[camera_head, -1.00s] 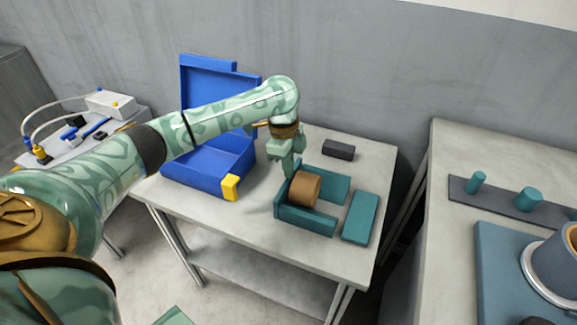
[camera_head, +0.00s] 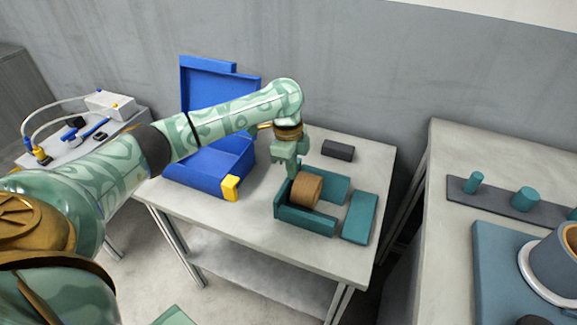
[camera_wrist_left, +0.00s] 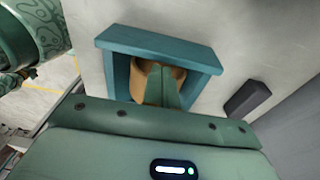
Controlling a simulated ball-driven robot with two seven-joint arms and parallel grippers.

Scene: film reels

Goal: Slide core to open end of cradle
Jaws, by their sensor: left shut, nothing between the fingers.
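My left gripper (camera_head: 291,171) is shut and empty, pointing down at the core's left side, by the end wall. Whether it touches the core I cannot tell. My right gripper is not in view.
A teal slab (camera_head: 360,216) lies just beyond the cradle's open end. A dark block (camera_head: 338,150) sits behind the cradle. An open blue case (camera_head: 208,168) with a yellow corner block (camera_head: 230,187) stands to the left. Another table with teal pegs is at the right.

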